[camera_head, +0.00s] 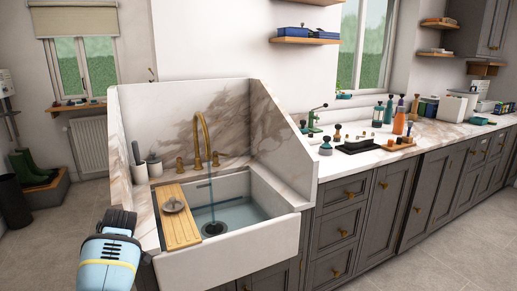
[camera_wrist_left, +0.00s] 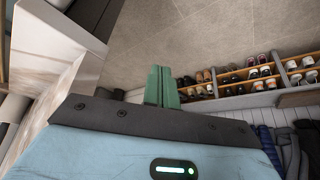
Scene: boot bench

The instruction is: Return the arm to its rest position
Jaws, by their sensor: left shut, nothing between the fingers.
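My left arm (camera_head: 107,262) shows in the head view at the bottom left, pale blue with a dark end, in front of the sink's left side. Its fingers are not clear there. In the left wrist view my left gripper (camera_wrist_left: 162,87) has two green fingers pressed together, with nothing held between them. They point out over the grey floor (camera_wrist_left: 190,35). My right arm and gripper are in neither view.
The marble-backed sink (camera_head: 232,262) has a brass tap (camera_head: 203,140) and a wooden board (camera_head: 177,228) with a small dish. Bottles stand on the counter (camera_head: 330,165) to the right. Shoe shelves (camera_wrist_left: 240,87) and hanging coats (camera_wrist_left: 290,145) show in the wrist view.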

